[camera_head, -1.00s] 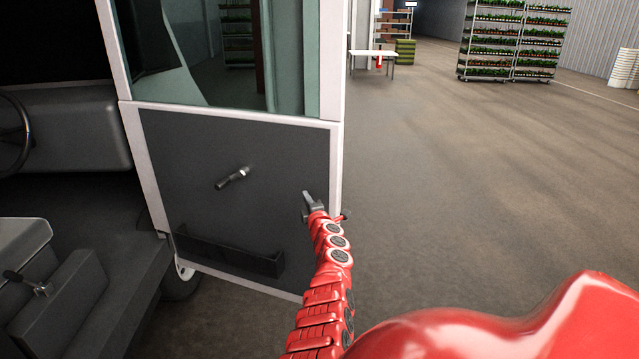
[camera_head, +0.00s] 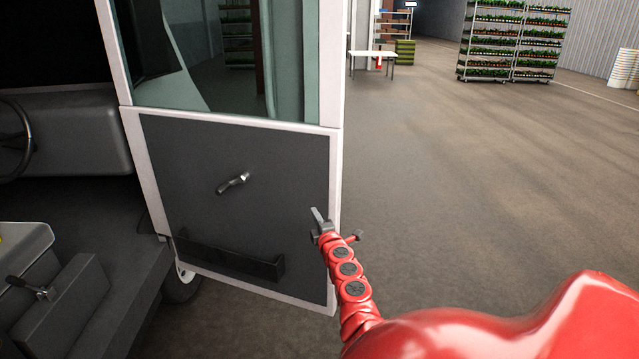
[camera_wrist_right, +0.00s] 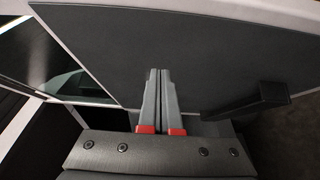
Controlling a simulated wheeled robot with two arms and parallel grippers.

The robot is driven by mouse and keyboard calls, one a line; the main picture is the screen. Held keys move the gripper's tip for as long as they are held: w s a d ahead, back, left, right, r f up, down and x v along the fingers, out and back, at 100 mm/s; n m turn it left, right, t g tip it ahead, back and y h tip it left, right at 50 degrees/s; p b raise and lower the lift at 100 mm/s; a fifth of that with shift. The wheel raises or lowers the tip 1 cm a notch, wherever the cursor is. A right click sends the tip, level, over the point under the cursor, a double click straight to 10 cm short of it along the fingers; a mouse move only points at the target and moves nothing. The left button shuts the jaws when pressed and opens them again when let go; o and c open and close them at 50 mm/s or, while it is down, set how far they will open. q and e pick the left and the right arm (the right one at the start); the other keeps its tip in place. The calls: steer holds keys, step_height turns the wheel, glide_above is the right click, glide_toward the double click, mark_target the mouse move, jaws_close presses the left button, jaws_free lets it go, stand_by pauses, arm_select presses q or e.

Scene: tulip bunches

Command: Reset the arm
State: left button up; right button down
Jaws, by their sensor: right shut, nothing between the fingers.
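My right arm (camera_head: 347,270), red and jointed, reaches up from the bottom right in the head view. Its gripper (camera_head: 316,214) is in front of the right edge of the open vehicle door (camera_head: 215,165). In the right wrist view the two grey fingers with red bases (camera_wrist_right: 160,75) lie side by side, shut, with nothing between them. The dark door panel (camera_wrist_right: 215,45) fills much of that view behind them. I cannot tell whether the gripper touches the door. My left gripper is not in view.
The door has a handle (camera_head: 233,183) and a low pocket (camera_head: 228,262). The vehicle cab with a steering wheel (camera_head: 14,140) is at the left. Open floor (camera_head: 470,190) lies to the right. Plant racks (camera_head: 513,42) and a white table (camera_head: 373,54) stand far back.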

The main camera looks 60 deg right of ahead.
steer(key=p+v, duration=0.1)
steer(key=v, duration=0.1)
steer(key=shift+s, duration=0.35)
steer(key=shift+a, duration=0.1)
